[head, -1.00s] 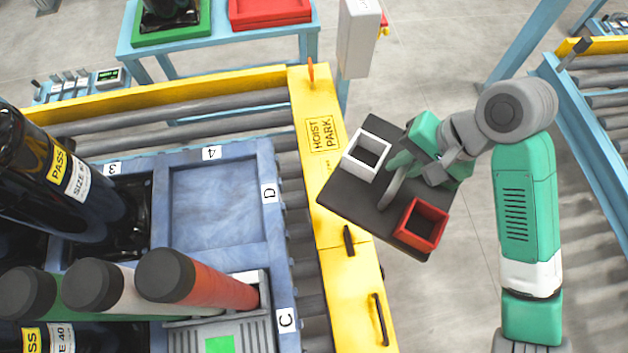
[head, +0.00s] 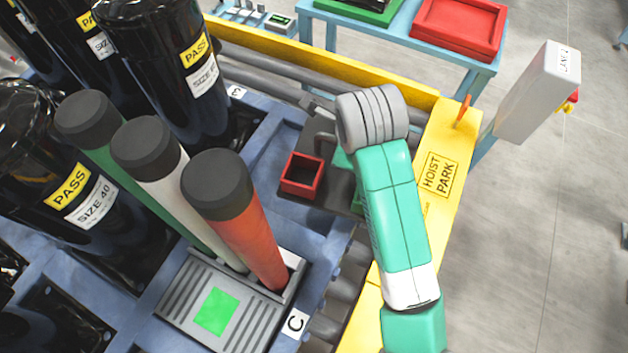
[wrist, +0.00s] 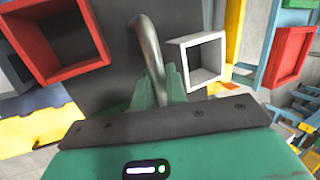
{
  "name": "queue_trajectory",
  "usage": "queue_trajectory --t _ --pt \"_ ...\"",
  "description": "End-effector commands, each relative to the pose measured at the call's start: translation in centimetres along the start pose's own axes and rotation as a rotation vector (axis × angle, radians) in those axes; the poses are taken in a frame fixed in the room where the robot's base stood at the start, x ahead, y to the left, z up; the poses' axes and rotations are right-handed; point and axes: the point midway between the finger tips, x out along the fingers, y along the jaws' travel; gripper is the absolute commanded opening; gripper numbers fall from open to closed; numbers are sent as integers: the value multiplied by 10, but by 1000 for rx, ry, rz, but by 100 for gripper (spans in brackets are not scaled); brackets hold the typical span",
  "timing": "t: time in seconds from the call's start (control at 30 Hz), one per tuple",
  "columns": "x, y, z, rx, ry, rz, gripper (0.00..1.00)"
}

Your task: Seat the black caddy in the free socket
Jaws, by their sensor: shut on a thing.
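The black caddy (head: 322,197) is a dark flat plate with a red open box (head: 302,174) and a curved handle. In the wrist view the caddy (wrist: 112,50) also shows a white open box (wrist: 198,60). My gripper (wrist: 160,86) is shut on the grey handle (wrist: 148,45). The caddy is over the blue pallet's corner, overlapping the free socket (head: 275,222). Its bare blue floor shows left of the caddy. I cannot tell the remaining height.
Black compressors (head: 165,75) stand left of the caddy. Green, white and red (head: 247,235) cylinders with black caps rise from a grey unit (head: 205,300) in front. A yellow rail (head: 440,180) marked HOIST PARK runs along the right.

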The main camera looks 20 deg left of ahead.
Motion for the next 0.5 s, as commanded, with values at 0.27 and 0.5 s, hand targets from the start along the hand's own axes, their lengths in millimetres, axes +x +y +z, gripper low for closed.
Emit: queue_trajectory --t 0.27,0.5 --pt "27 -1 82 105 47 -19 0" --pt "29 0 97 131 57 -22 0"
